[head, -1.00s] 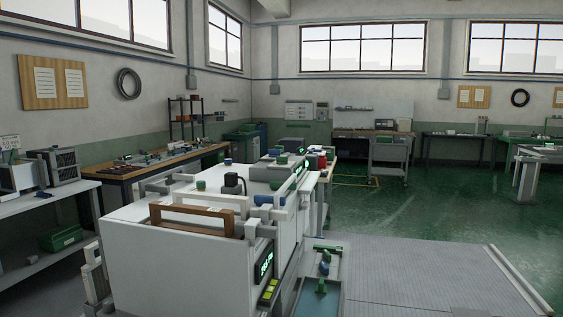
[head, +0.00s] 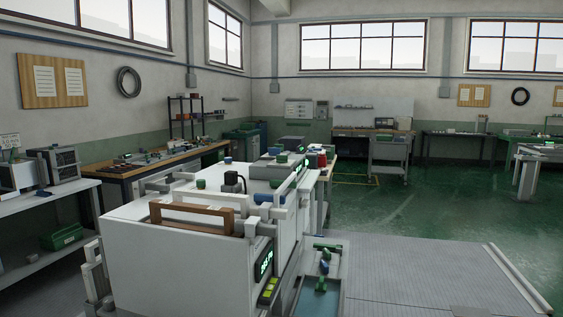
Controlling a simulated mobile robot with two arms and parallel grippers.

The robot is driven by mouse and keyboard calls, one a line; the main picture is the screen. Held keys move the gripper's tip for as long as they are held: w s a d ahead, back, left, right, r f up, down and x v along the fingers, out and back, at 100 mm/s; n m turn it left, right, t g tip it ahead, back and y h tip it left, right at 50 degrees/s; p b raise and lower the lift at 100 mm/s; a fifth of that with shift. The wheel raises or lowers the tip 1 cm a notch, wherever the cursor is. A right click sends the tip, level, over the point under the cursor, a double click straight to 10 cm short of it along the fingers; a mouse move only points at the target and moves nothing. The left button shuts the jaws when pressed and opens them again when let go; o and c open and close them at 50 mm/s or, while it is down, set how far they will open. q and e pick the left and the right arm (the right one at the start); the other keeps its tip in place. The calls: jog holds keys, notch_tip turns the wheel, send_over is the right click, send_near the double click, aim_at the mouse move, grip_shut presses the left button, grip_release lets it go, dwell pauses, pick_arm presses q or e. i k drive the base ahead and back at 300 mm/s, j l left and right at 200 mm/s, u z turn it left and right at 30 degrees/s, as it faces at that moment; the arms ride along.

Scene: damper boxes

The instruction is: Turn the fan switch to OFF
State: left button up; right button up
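A large white box (head: 165,262) stands in front of me in the head view. On its near right edge is a dark panel with lit green digits (head: 264,263), with yellow-green buttons (head: 269,290) below it. A black fitting (head: 233,182) and several green and blue knobs, one a blue knob (head: 263,198), sit on top. I cannot tell which part is the fan switch, and no ON or OFF marking is readable. I cannot make out either gripper in this view.
A brown frame (head: 192,219) stands on the box top. A blue tray (head: 318,299) with green and blue parts is right of the box. A white bench (head: 45,203) is at the left. Grey floor plating (head: 420,270) at the right is clear.

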aim_at(280, 158)
jog(key=k, duration=0.6)
jog(key=k+u, duration=0.2)
jog(key=u, duration=0.25)
jog(key=k+j+u, duration=0.1)
jog(key=k+u, duration=0.15)
jog(key=u, duration=0.2)
jog(key=k+j+u, duration=0.15)
jog(key=u, duration=0.25)
jog(key=i+l+u, duration=0.2)
jog(key=l+u, duration=0.2)
jog(key=l, duration=0.65)
jog(key=l+u, duration=0.4)
jog(key=l, duration=4.35)
jog(key=i, duration=0.1)
